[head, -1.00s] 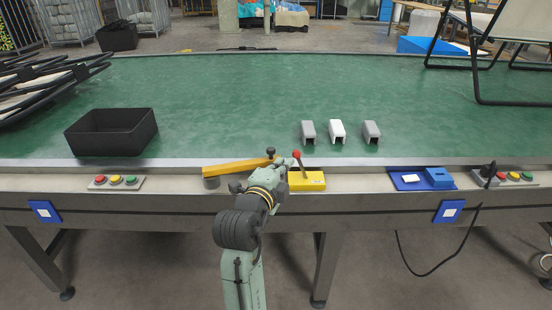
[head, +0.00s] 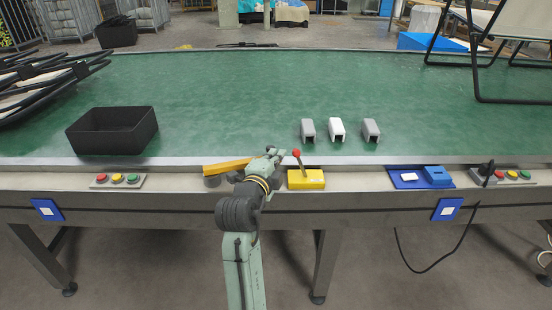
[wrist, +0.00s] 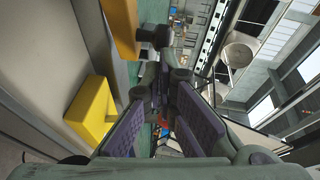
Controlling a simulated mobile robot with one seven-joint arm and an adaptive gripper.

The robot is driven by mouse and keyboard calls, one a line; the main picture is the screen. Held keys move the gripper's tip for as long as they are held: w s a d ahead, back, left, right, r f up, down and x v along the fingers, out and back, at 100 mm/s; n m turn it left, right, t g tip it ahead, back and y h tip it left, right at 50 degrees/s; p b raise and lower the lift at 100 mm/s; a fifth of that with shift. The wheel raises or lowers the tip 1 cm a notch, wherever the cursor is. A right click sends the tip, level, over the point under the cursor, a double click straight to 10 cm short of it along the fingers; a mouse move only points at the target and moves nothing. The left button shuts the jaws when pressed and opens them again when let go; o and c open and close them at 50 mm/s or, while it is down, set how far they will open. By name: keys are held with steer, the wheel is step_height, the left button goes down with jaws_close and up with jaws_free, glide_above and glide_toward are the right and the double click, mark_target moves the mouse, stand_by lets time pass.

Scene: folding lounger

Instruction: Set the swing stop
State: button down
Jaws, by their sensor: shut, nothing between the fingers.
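The swing stop, an orange-yellow bar (head: 228,166) on a grey round pivot (head: 212,181), lies along the front rail of the table. Its right end is hidden behind my gripper (head: 273,154) in the head view. In the wrist view the bar (wrist: 125,28) shows at the top with its black knob (wrist: 155,35). The knob is just beyond my fingertips (wrist: 164,82); I cannot tell whether they touch it. My gripper is shut and empty. A yellow block (head: 306,180) with a red-knobbed lever (head: 297,154) stands just right of my gripper.
A black bin (head: 112,132) is on the green table at left. Grey and white channel pieces (head: 337,130) stand right of centre. A blue tray (head: 405,180) and button boxes (head: 118,181) sit on the rail. The green surface (head: 230,100) behind is mostly clear.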

steer(key=shift+w+n+t+y, duration=0.3)
steer(key=shift+w+n+y, duration=0.3)
steer(key=shift+w+y, duration=0.4)
steer(key=w+n+y, duration=0.1)
steer(key=w+y, duration=0.1)
steer(key=w+a+n+y+p, duration=0.1)
steer(key=w+y, duration=0.1)
steer(key=shift+w+r+n, duration=0.1)
steer(key=shift+w+n, duration=0.1)
steer(key=shift+n, duration=0.2)
steer(key=shift+n+y, duration=0.4)
steer(key=w+a, duration=0.2)
steer(key=w, duration=0.1)
steer(key=w+a, duration=0.1)
steer(key=w, duration=0.1)
steer(key=shift+a, duration=0.1)
steer(key=w+a+n+y, duration=0.1)
steer(key=a+y, duration=0.1)
steer(key=w+a+n+g+y, duration=0.1)
steer(key=w+a, duration=0.1)
steer(key=w+a+n+y, duration=0.1)
steer(key=a+y, duration=0.1)
steer(key=a, duration=0.1)
steer(key=shift+w+n+y+p, duration=0.3)
steer(key=shift+n+p, duration=0.05)
steer(key=shift+n, duration=0.05)
steer(key=shift+w+a, duration=0.2)
steer(key=shift+a, duration=0.35)
steer(key=shift+w+a, duration=0.2)
steer(key=shift+a, duration=0.3)
